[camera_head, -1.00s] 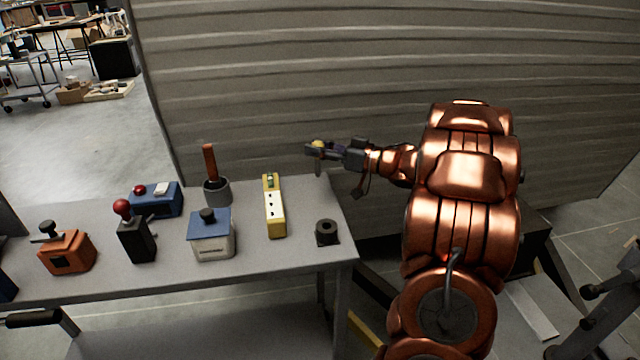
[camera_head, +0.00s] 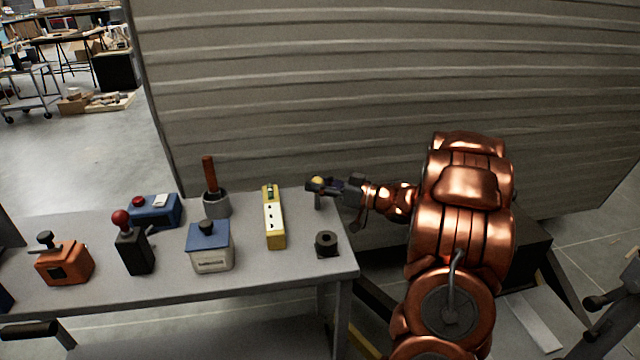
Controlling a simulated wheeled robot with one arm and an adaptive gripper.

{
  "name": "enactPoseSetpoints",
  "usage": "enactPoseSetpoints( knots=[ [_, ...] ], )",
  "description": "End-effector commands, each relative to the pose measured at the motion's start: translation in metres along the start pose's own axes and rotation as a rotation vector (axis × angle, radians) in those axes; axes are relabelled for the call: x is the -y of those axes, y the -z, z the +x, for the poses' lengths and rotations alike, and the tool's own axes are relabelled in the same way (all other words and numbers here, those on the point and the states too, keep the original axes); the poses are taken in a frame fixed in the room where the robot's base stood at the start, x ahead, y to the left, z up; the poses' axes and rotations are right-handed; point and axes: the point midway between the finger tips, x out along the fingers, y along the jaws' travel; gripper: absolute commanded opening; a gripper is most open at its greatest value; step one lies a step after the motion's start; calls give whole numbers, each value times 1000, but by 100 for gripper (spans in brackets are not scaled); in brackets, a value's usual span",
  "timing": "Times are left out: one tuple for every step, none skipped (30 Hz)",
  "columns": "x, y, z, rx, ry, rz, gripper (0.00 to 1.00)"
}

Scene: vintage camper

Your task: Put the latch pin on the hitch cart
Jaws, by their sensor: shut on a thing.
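My gripper (camera_head: 322,187) is shut on the latch pin, at the back right corner of the grey-topped table, which I take to be the hitch cart (camera_head: 285,268). The latch pin's yellow knob (camera_head: 318,180) shows above the fingers, and its grey shank (camera_head: 318,202) points down below them. The fingers hide the pin's middle. The pin looks upright, in front of the tabletop's back right part in the picture. I cannot tell whether its lower end touches the top.
On the tabletop stand a black ring-shaped block (camera_head: 327,243), a yellow-and-white box (camera_head: 273,218), a blue-topped box (camera_head: 210,248), a grey cup with a brown handle (camera_head: 215,203), a black red-knobbed lever (camera_head: 133,248), a blue box (camera_head: 154,210) and an orange box (camera_head: 64,262). A ribbed camper wall (camera_head: 380,80) rises behind.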

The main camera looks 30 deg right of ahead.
Motion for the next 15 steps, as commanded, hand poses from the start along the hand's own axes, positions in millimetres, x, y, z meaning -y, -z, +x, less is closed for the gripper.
enactPoseSetpoints(
  knots=[
    [0, -1, 0, 0, 0, 0, 0],
    [0, -1, 0, 0, 0, 0, 37],
    [0, -1, 0, 0, 0, 0, 41],
    [0, -1, 0, 0, 0, 0, 44],
    [0, -1, 0, 0, 0, 0, 48],
    [0, -1, 0, 0, 0, 0, 52],
    [0, -1, 0, 0, 0, 0, 55],
    [0, -1, 0, 0, 0, 0, 58],
    [0, -1, 0, 0, 0, 0, 60],
    [0, -1, 0, 0, 0, 0, 60],
    [0, -1, 0, 0, 0, 0, 60],
    [0, -1, 0, 0, 0, 0, 60],
    [0, -1, 0, 0, 0, 0, 60],
    [0, -1, 0, 0, 0, 0, 60],
    [0, -1, 0, 0, 0, 0, 60]
  ],
)
